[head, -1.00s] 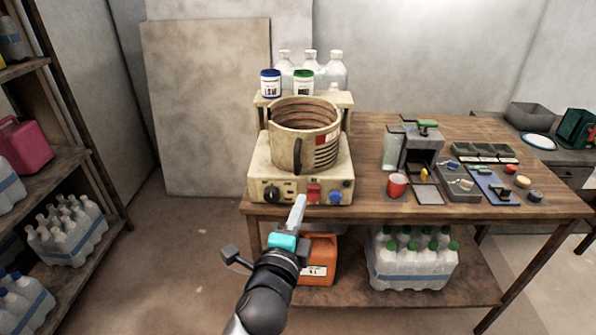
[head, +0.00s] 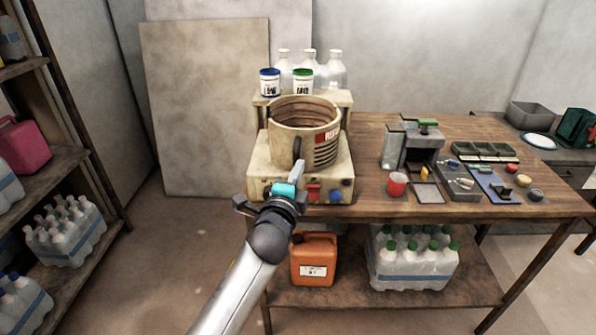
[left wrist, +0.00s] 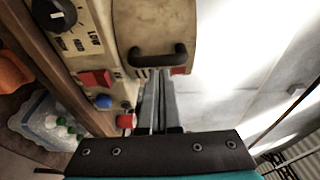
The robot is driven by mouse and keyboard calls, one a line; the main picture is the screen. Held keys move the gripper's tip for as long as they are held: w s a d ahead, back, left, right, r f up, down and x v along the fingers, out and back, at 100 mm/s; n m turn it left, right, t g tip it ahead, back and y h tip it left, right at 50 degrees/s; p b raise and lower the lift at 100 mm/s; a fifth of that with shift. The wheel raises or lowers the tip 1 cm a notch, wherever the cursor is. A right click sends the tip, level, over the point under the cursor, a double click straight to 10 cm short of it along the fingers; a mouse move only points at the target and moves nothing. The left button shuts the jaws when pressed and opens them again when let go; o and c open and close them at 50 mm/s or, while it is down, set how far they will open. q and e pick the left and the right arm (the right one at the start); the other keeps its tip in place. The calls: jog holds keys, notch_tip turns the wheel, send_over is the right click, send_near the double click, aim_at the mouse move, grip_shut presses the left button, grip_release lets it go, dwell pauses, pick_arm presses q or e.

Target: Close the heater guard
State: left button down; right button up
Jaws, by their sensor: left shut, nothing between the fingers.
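The heater guard is a beige, round, open-topped shell (head: 318,146) with slots on its right side. It stands on the beige heater base (head: 340,184) at the table's left end. A dark vertical handle (head: 297,150) is on its front; in the left wrist view the handle (left wrist: 158,56) lies just beyond the fingers. My left gripper (head: 297,172) is shut and empty in front of the base, just below the handle; its fingers (left wrist: 158,85) appear close to the handle, but contact cannot be told. My right gripper is not in view.
The base's front has a black knob (left wrist: 54,14), a red switch (head: 313,192) and a blue button (head: 335,196). Jars (head: 270,82) and bottles stand on a shelf behind. A red cup (head: 397,184) and a grey machine (head: 420,150) are to the right.

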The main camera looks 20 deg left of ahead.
pick_arm(q)
jog(key=w+a, duration=0.1)
jog(key=a, duration=0.1)
jog(key=w+a+p, duration=0.1)
jog(key=a, duration=0.2)
jog(key=w+a, duration=0.1)
jog(key=a, duration=0.2)
jog(key=shift+a+p, duration=0.1)
jog(key=shift+p, duration=0.2)
jog(key=shift+w+a, duration=0.2)
jog(key=shift+a, duration=0.2)
